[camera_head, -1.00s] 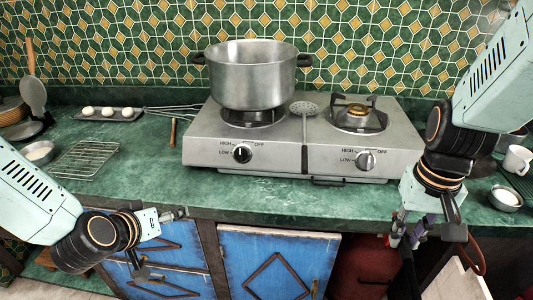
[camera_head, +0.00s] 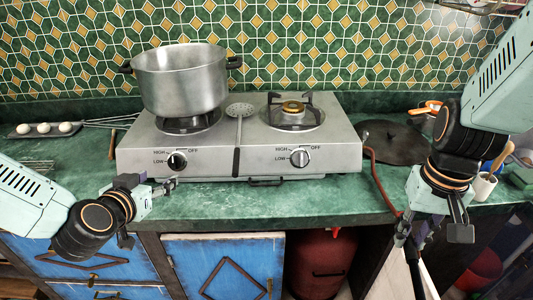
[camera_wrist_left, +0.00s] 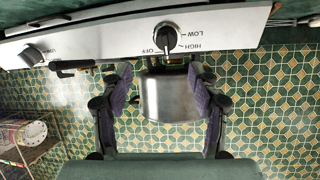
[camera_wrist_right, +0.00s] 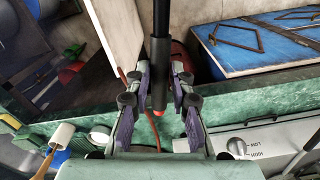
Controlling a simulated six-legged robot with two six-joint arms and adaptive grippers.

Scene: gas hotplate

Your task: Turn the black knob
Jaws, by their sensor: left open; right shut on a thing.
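The black knob (camera_head: 177,161) is on the left front of the steel gas hotplate (camera_head: 240,162), with its white pointer near upright. In the left wrist view the black knob (camera_wrist_left: 165,35) shows upside down, beyond the fingertips and roughly between them. My left gripper (camera_head: 150,211) is open and empty, in front of and below the knob, apart from it. Its purple-padded fingers (camera_wrist_left: 160,78) are spread. My right gripper (camera_head: 430,236) is at the right, in front of the counter. In the right wrist view it (camera_wrist_right: 160,85) is shut on a black rod (camera_wrist_right: 160,55).
A steel pot (camera_head: 180,82) stands on the left burner. A silver knob (camera_head: 299,158) is on the right of the panel. A slotted spoon (camera_head: 238,112) lies between the burners. The green counter edge (camera_head: 240,215) runs below the hotplate. A red gas cylinder (camera_head: 320,262) stands underneath.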

